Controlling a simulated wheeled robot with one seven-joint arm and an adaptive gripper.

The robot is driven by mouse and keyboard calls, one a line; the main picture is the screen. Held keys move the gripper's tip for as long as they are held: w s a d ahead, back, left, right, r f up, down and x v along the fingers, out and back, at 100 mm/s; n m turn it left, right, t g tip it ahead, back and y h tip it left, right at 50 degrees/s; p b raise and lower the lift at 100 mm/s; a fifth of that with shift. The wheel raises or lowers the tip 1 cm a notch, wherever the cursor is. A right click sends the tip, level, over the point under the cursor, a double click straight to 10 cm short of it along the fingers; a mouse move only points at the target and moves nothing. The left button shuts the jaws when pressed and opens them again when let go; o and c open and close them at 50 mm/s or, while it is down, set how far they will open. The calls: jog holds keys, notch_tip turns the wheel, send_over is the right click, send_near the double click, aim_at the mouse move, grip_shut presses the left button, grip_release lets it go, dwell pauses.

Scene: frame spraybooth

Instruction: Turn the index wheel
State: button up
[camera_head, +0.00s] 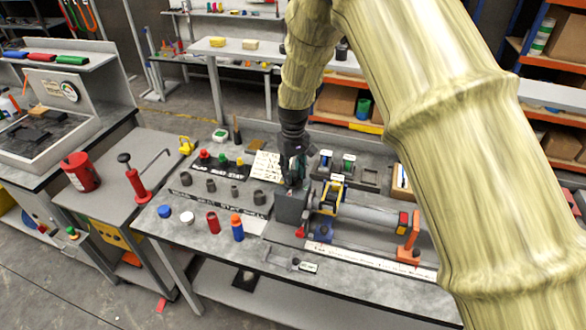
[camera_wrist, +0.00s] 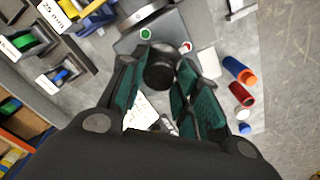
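A dark round knob (camera_wrist: 160,68), which looks like the index wheel, sits against a grey block (camera_wrist: 186,28) in the wrist view. The same block (camera_head: 290,208) stands on the bench in the head view, at the left end of a grey tube (camera_head: 372,216). My gripper (camera_wrist: 161,62) points at the knob, with one green-padded finger on each side of it. The fingers are partly closed, but I cannot tell whether they touch the knob. In the head view my gripper (camera_head: 294,172) is just above the block, and the knob is hidden there.
A yellow-and-black clamp (camera_head: 330,197) surrounds the tube near the block. A blue-and-orange bottle (camera_head: 237,228) and a red cylinder (camera_head: 213,222) stand to the left. An orange post (camera_head: 409,243) stands at the right. The bench front (camera_head: 215,258) has some bare surface.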

jog(key=shift+s+d+r, duration=0.1)
jog(key=shift+s+r, duration=0.2)
jog(key=shift+s, duration=0.2)
jog(key=shift+w+f, duration=0.35)
jog(key=shift+a, duration=0.2)
jog(key=shift+f+n+b, duration=0.2)
jog(key=shift+n+b, duration=0.15)
jog(key=shift+n, duration=0.05)
jog(key=n+b, duration=0.1)
jog(key=n, duration=0.1)
jog(key=shift+s+f+n, duration=0.1)
jog(key=shift+n, duration=0.3)
jog(key=n+b, duration=0.2)
jog(key=n, duration=0.3)
jog(key=shift+d, duration=0.1)
jog(key=n, duration=0.6)
jog(key=shift+b, duration=0.3)
jog(key=n, duration=0.5)
jog(key=shift+w+r, duration=0.2)
jog(key=shift+r, duration=0.05)
